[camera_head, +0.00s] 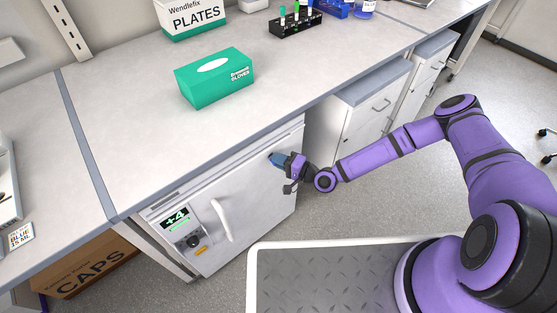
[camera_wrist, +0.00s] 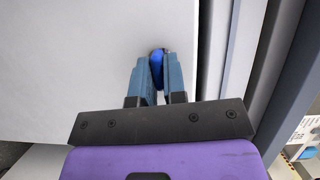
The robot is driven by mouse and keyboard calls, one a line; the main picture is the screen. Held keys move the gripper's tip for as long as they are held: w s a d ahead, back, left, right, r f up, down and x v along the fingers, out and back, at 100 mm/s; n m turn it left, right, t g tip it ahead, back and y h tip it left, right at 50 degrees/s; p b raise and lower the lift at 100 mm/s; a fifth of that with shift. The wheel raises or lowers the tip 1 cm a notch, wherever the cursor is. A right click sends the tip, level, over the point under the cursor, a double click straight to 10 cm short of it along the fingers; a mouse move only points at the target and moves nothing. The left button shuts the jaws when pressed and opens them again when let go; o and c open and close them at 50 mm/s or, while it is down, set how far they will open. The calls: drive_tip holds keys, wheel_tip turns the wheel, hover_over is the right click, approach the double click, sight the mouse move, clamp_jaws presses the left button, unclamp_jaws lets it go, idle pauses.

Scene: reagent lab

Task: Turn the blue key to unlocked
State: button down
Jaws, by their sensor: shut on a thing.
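The blue key (camera_wrist: 157,66) is between the two fingers of my gripper (camera_wrist: 157,72) in the wrist view, and the fingers are shut on it. It sits against the white door of the small fridge (camera_head: 255,205) under the bench. In the head view my gripper (camera_head: 278,160) is at the door's upper right, and the key is hidden there by the fingers. The lock's marking and the key's exact angle cannot be told.
The fridge has a white handle (camera_head: 223,220) and a green +4 display (camera_head: 175,218). A green glove box (camera_head: 214,80) stands on the bench (camera_head: 130,110) above. White drawer cabinets (camera_head: 352,115) stand to the right. A cardboard box (camera_head: 85,268) is at lower left.

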drive_tip(key=shift+m, duration=0.5)
drive_tip(key=c, duration=1.2)
unclamp_jaws()
drive_tip(key=v, duration=1)
drive_tip(key=shift+s+d+f, duration=0.15)
drive_tip(key=shift+d+f, duration=0.1)
drive_tip(key=shift+d, duration=0.15)
drive_tip(key=shift+y, duration=0.3)
